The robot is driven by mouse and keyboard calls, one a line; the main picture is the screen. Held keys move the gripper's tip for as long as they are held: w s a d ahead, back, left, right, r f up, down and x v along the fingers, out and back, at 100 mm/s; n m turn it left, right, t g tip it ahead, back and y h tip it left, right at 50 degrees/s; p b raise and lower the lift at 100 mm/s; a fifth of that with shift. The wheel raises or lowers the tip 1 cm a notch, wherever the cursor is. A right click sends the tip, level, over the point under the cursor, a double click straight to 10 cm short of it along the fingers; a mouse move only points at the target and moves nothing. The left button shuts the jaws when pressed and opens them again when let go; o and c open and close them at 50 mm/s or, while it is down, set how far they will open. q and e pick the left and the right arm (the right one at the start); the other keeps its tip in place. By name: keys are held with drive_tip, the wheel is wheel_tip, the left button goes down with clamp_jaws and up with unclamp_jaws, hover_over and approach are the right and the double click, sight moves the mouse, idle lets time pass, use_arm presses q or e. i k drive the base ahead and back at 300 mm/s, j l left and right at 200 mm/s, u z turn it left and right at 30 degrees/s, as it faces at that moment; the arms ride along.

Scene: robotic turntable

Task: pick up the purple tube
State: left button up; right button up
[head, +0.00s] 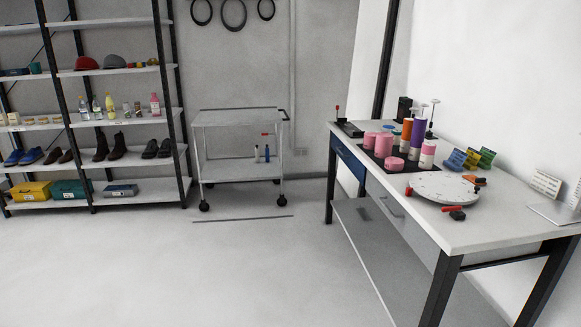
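The purple tube (417,133) stands upright on the workbench at the right, in a cluster of pink, orange and white cylinders on a dark mat (388,158). An orange cylinder (407,129) stands just left of it and a pink and white one (428,153) stands in front of its lower right, hiding its base. Neither of my grippers shows in the head view.
The white workbench (480,226) carries a round white turntable (443,188) with red-handled clamps in front of the cylinders. A wheeled cart (240,118) and a loaded shelf rack (118,121) stand at the back left. The floor (200,270) between is clear.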

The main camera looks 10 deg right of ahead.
sight(419, 125)
drive_tip(key=i+z, duration=0.3)
drive_tip(key=i, duration=0.25)
drive_tip(key=i+j+z, duration=0.15)
drive_tip(key=i+z, duration=0.15)
drive_tip(key=i, duration=0.25)
drive_tip(key=i+j+z, duration=0.35)
drive_tip(key=i, duration=0.2)
